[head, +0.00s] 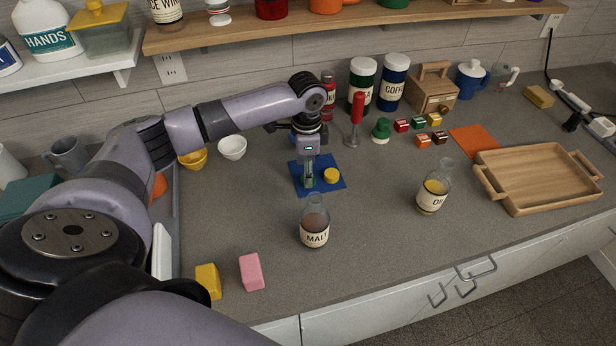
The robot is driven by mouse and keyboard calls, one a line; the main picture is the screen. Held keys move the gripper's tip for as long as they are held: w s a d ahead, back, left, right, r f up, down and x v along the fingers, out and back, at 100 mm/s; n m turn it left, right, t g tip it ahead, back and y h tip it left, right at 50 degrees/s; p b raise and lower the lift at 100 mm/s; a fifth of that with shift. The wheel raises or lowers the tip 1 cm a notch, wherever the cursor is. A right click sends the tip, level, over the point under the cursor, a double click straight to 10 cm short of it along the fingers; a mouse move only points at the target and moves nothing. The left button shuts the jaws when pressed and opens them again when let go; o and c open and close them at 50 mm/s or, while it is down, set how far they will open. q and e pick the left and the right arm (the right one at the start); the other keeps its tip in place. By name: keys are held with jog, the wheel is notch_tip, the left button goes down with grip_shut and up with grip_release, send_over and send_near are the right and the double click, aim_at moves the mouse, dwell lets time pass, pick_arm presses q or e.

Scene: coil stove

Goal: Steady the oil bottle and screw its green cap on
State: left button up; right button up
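The oil bottle (434,192) is clear glass with yellow liquid and an OIL label. It stands upright on the right of the counter, with no cap on its neck. A green cap (309,184) is partly visible on the blue mat (299,187), mostly hidden by the fingers of my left gripper (309,178). The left gripper points straight down at the green cap; whether its fingers are closed on it is unclear. My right gripper is not in view.
A yellow cap (331,175) lies on the mat beside the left gripper. The malt bottle (314,224) stands in front of the mat. A wooden tray (537,199) lies right of the oil bottle. The counter between the two bottles is clear.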

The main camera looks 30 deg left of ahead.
pick_arm(q)
jog(key=shift+f, duration=1.5)
jog(key=shift+c, duration=0.6)
jog(key=c, duration=0.7)
